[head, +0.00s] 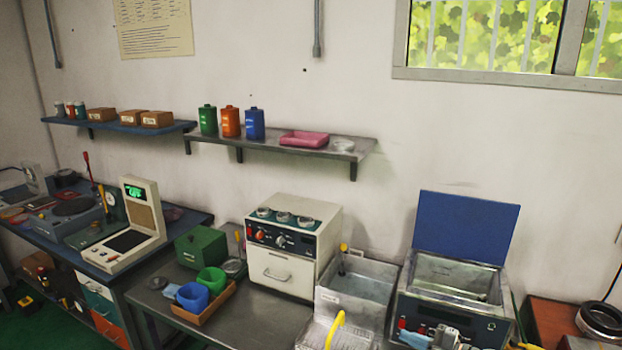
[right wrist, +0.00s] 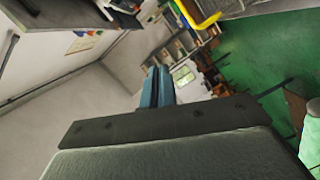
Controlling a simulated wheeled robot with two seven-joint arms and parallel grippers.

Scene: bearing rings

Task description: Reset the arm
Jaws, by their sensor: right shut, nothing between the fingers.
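My right gripper (right wrist: 158,88) shows in the right wrist view, its two blue-grey fingers pressed together with nothing between them. It points out into the room, away from any surface close by. My left gripper is not in view.
In the head view, a white oven-like box (head: 282,279), a metal basin (head: 372,285) and a bath with a raised blue lid (head: 466,228) stand along the bench. A black ring (head: 603,318) lies at the right. A yellow-handled basket (head: 335,330) is at the front.

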